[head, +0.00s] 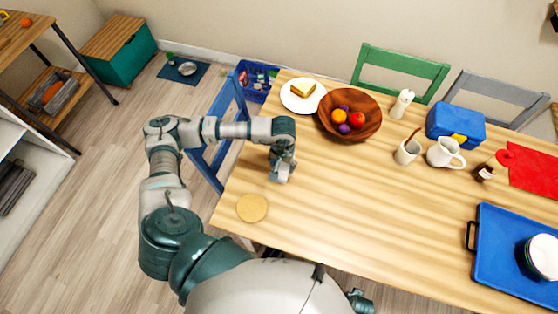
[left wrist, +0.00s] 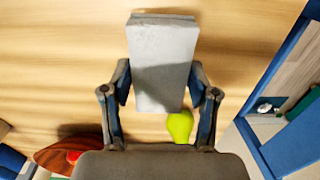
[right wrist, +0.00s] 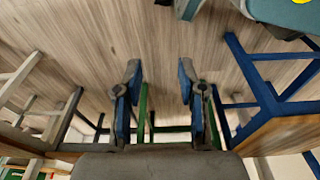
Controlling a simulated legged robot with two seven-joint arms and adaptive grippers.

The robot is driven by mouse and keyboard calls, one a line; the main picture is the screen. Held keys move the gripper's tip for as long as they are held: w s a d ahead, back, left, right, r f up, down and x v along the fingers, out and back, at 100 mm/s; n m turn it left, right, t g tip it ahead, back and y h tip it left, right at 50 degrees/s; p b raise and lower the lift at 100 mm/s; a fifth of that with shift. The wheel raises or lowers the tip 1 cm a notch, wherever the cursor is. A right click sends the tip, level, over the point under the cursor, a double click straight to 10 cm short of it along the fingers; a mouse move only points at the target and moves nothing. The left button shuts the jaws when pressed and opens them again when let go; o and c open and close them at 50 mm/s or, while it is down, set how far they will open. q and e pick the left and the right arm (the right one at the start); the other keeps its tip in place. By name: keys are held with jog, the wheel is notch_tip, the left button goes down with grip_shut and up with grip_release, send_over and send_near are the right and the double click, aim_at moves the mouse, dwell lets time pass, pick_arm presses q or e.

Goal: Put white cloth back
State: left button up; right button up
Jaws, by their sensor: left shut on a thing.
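In the left wrist view my left gripper (left wrist: 160,80) is shut on a folded white cloth (left wrist: 161,50), which looks like a pale grey-white block between the fingers. The wooden table top (left wrist: 60,60) lies behind it. In the head view my left gripper (head: 282,172) is over the left part of the table (head: 340,215); the cloth is mostly hidden by the gripper there. Whether the cloth touches the table is unclear. My right gripper (right wrist: 160,80) is open and empty in the right wrist view, with floor and chair legs beyond it.
A wooden fruit bowl (head: 365,133) and a plate with a sandwich (head: 290,100) stand beyond the left gripper. A round tan coaster (head: 252,208) lies near the table's left edge. A blue tray (head: 490,265) is at right. The table's middle is clear.

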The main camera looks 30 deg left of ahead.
pick_arm(q)
jog(key=a, duration=0.1)
jog(key=w+a, duration=0.2)
jog(key=shift+a+f, duration=0.2)
jog(key=shift+f, duration=0.15)
jog(key=f, duration=0.3)
jog(key=shift+a+f, duration=0.2)
jog(key=shift+a, duration=0.05)
jog(key=shift+d, duration=0.65)
jog(key=o, duration=1)
jog(key=shift+a, duration=0.1)
jog(key=shift+o, duration=0.5)
jog(key=shift+a, duration=0.15)
jog(key=shift+a+f, duration=0.15)
jog(key=shift+a, duration=0.15)
jog(key=r, duration=1.1)
jog(key=shift+d+r, duration=0.15)
jog(key=shift+d, duration=0.15)
jog(key=shift+a+r, duration=0.15)
jog(key=shift+r, duration=0.35)
pick_arm(e)
jog(key=shift+s+a+f, duration=0.15)
jog(key=shift+a+f, duration=0.1)
jog(key=shift+f, duration=0.25)
jog(key=shift+d, duration=0.1)
